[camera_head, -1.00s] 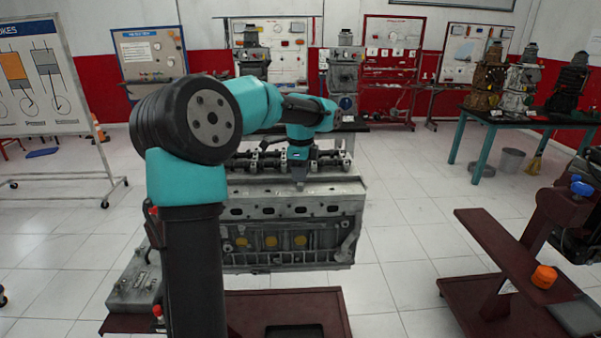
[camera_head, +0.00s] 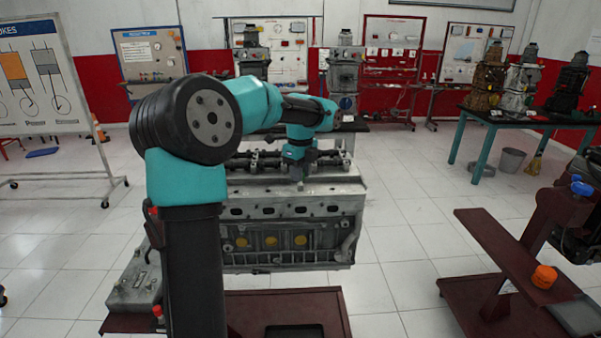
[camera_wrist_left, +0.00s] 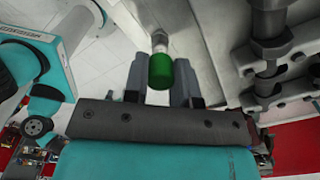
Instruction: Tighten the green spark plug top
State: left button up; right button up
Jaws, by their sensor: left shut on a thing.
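In the left wrist view, the green spark plug top (camera_wrist_left: 160,72) sits between the two fingers of my left gripper (camera_wrist_left: 163,74), which is shut on it. A pale metal part (camera_wrist_left: 158,40) shows just beyond the green top. In the head view my left gripper (camera_head: 299,172) points down at the top of the grey engine block (camera_head: 285,207). The green top cannot be made out in the head view. My right gripper is not in view.
A row of shafts and brackets (camera_wrist_left: 268,70) runs along the engine right of the gripper in the wrist view. A dark red stand with an orange part (camera_head: 543,277) is at the right. White floor lies between the engine and the teal table (camera_head: 535,116).

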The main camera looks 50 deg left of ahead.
pick_arm(q)
jog(key=o, duration=0.9)
jog(key=shift+o, duration=0.2)
jog(key=shift+r, duration=0.15)
notch_tip(320, 180, up, 17)
dwell(0.4)
